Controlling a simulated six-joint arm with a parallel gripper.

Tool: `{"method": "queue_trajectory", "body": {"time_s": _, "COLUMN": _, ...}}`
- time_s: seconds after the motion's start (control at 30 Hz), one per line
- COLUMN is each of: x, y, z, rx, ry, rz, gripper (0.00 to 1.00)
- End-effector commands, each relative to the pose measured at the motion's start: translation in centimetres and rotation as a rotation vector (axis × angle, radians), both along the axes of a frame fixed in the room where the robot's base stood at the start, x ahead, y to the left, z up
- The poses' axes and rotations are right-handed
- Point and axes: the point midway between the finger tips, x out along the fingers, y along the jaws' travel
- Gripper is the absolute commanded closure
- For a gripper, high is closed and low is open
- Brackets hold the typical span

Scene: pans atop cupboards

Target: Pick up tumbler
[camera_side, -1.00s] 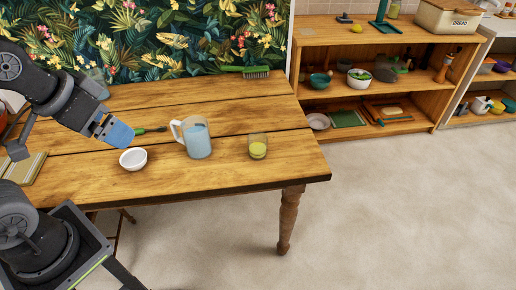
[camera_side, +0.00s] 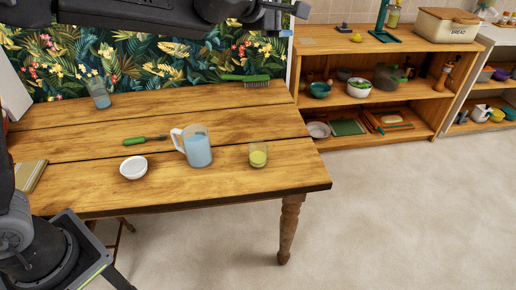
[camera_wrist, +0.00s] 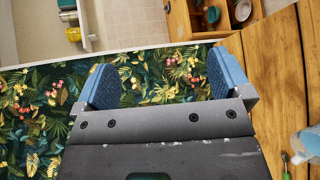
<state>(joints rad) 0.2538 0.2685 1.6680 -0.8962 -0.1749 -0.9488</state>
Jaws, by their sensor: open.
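A clear glass tumbler (camera_side: 99,92) with a bluish tint stands upright at the back left of the wooden table, near the wallpapered wall. A second, shorter glass (camera_side: 258,155) holds yellow-green liquid and stands at the table's right front. I cannot tell which one the task means. My gripper (camera_wrist: 163,82) is open and empty, its two blue fingers wide apart in the wrist view, with the leafy wallpaper behind them. In the side view my arm crosses the top edge, high above the table, well away from both glasses. Neither glass is clearly visible in the wrist view.
A pitcher of blue liquid (camera_side: 197,148) stands mid-table, also at the wrist view's right edge (camera_wrist: 308,143). A white bowl (camera_side: 133,166), a green-handled utensil (camera_side: 135,141) and a green brush (camera_side: 246,79) lie on the table. Shelves (camera_side: 365,50) stand to the right.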

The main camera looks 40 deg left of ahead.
Motion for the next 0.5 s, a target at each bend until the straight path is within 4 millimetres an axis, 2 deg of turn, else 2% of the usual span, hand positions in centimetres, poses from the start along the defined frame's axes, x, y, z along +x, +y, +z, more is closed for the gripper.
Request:
{"method": "queue_trajectory", "body": {"time_s": 0.03, "x": 2.3, "y": -0.6, "z": -1.3, "rx": -0.103, "ry": -0.007, "rz": 0.072, "gripper": 0.04}}
{"method": "queue_trajectory", "body": {"time_s": 0.1, "x": 4.8, "y": -0.9, "z": -2.8, "rx": -0.250, "ry": -0.029, "rz": 0.183, "gripper": 0.04}}
{"method": "queue_trajectory", "body": {"time_s": 0.23, "x": 8.5, "y": -1.1, "z": -7.0, "rx": -0.509, "ry": -0.071, "rz": 0.401, "gripper": 0.04}}
{"method": "queue_trajectory", "body": {"time_s": 0.37, "x": 10.5, "y": -1.3, "z": -12.7, "rx": -0.740, "ry": -0.126, "rz": 0.630, "gripper": 0.04}}
{"method": "queue_trajectory", "body": {"time_s": 0.4, "x": 10.8, "y": -1.3, "z": -14.6, "rx": -0.805, "ry": -0.147, "rz": 0.703, "gripper": 0.04}}
{"method": "queue_trajectory", "body": {"time_s": 0.47, "x": 10.9, "y": -1.3, "z": -17.8, "rx": -0.894, "ry": -0.180, "rz": 0.813, "gripper": 0.04}}
{"method": "queue_trajectory", "body": {"time_s": 0.5, "x": 10.7, "y": -1.3, "z": -20.1, "rx": -0.948, "ry": -0.207, "rz": 0.887, "gripper": 0.04}}
